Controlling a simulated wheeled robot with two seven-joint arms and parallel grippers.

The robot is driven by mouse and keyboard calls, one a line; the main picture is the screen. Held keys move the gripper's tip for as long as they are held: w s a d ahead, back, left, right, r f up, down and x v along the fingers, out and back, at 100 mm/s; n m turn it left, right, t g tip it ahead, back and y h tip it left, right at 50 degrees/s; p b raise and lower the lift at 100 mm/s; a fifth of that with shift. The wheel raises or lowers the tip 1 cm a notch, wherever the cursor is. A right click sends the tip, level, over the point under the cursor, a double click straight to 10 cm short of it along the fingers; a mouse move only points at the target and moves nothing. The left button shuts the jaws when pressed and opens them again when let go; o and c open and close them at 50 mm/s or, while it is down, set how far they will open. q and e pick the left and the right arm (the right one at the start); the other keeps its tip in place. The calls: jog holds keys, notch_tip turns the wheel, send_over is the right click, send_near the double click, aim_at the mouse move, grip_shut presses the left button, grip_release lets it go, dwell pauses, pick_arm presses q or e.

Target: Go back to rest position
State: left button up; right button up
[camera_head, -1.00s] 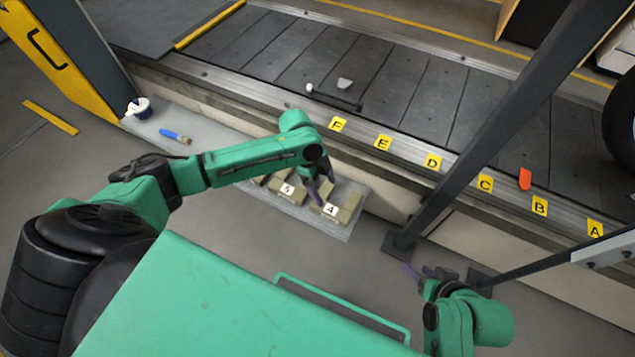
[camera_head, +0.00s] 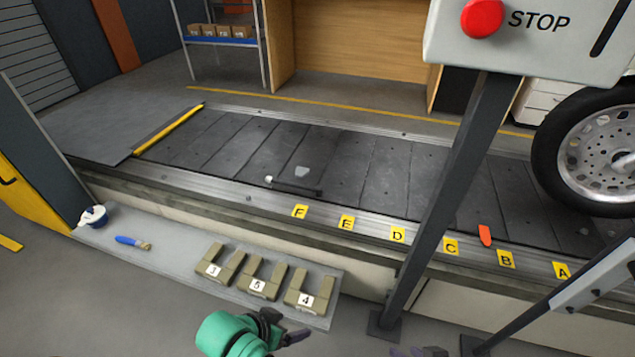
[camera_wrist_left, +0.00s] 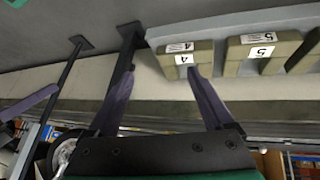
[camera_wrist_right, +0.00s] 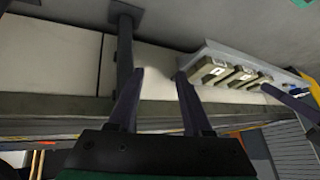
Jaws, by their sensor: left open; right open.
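My left gripper (camera_head: 288,338) is at the bottom of the head view, in front of the shelf and apart from the blocks. Its two purple fingers are spread and empty in the left wrist view (camera_wrist_left: 162,75). My right gripper (camera_head: 420,352) barely shows at the bottom edge of the head view. Its fingers are apart with nothing between them in the right wrist view (camera_wrist_right: 161,76). Three olive U-shaped blocks, labelled 3 (camera_head: 213,269), 5 (camera_head: 257,284) and 4 (camera_head: 306,299), sit in a row on the grey shelf (camera_head: 170,262).
The slat conveyor (camera_head: 345,170) runs behind the shelf, with yellow tags F to A along its edge and an orange marker (camera_head: 485,235). A dark post (camera_head: 440,190) carries the STOP box (camera_head: 540,45).

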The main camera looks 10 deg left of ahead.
pick_arm(q)
jog(key=s+a+g+y+p, duration=0.1)
jog(key=s+a+g+p, duration=0.1)
jog(key=s+a+p, duration=0.4)
jog(key=s+a+g+y+p, duration=0.2)
jog(key=s+a+p, duration=0.4)
jog(key=s+p, duration=0.8)
jog(key=shift+s+a+f+n+g+y+p, duration=0.3)
jog(key=shift+f+p, duration=0.1)
jog(key=shift+p, duration=5.45)
pick_arm(e)
jog(key=s+d+g+h, duration=0.1)
jog(key=s+d+g, duration=0.1)
jog(key=s+d, duration=0.4)
jog(key=s+d+g+h, duration=0.2)
jog(key=s+d, duration=0.4)
jog(key=s, duration=0.8)
jog(key=shift+s+d+f+m+g+h, duration=0.3)
jog(key=shift+s+d+f, duration=0.05)
jog(key=shift+f, duration=0.05)
